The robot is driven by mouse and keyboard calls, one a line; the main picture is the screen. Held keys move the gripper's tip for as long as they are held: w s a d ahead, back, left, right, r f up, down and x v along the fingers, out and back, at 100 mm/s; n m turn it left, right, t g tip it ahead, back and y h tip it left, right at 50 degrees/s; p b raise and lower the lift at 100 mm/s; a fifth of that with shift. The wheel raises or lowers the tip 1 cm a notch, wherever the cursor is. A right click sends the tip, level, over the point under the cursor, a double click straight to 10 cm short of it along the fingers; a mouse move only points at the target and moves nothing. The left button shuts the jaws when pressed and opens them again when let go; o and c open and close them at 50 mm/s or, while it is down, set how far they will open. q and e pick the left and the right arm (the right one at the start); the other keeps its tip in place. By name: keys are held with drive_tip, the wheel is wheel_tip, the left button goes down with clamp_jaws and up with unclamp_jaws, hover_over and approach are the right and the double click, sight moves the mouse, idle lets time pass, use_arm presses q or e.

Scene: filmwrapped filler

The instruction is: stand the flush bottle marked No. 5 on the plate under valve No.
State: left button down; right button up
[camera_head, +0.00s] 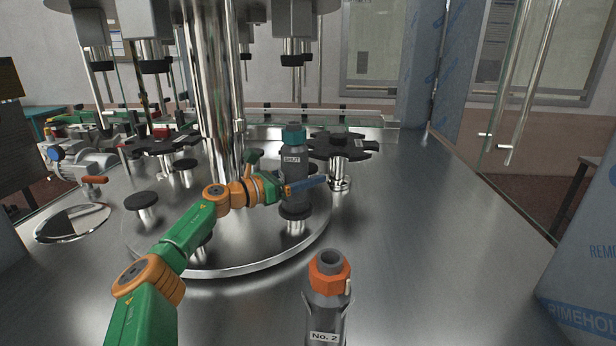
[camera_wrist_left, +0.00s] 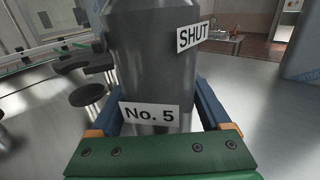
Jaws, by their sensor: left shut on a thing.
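My left gripper (camera_head: 303,184) is shut on a grey bottle (camera_head: 294,163) with a teal cap and a "SHUT" tag. In the left wrist view this bottle (camera_wrist_left: 155,60) bears the label "No. 5" and stands upright between the blue fingers. In the head view its base is at a round black plate (camera_head: 296,212) on the carousel's near right side; I cannot tell whether it touches. A black-tipped valve (camera_head: 292,60) hangs above the bottle. I can read no valve number. My right gripper is not in view.
A second grey bottle with an orange collar, labelled "No. 2" (camera_head: 325,336), stands at the front. Other black plates (camera_head: 140,200) sit around the carousel (camera_head: 262,258). A black star wheel (camera_head: 350,150) is behind the held bottle. The steel deck (camera_head: 440,230) at right is clear.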

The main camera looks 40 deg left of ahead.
use_arm(q)
drive_tip(key=shift+s+d+f+b, duration=0.1)
drive_tip(key=shift+d+f+b, duration=0.05)
drive_tip(key=shift+b, duration=0.2)
idle(0.9)
unclamp_jaws()
drive_tip(key=shift+f, duration=0.15)
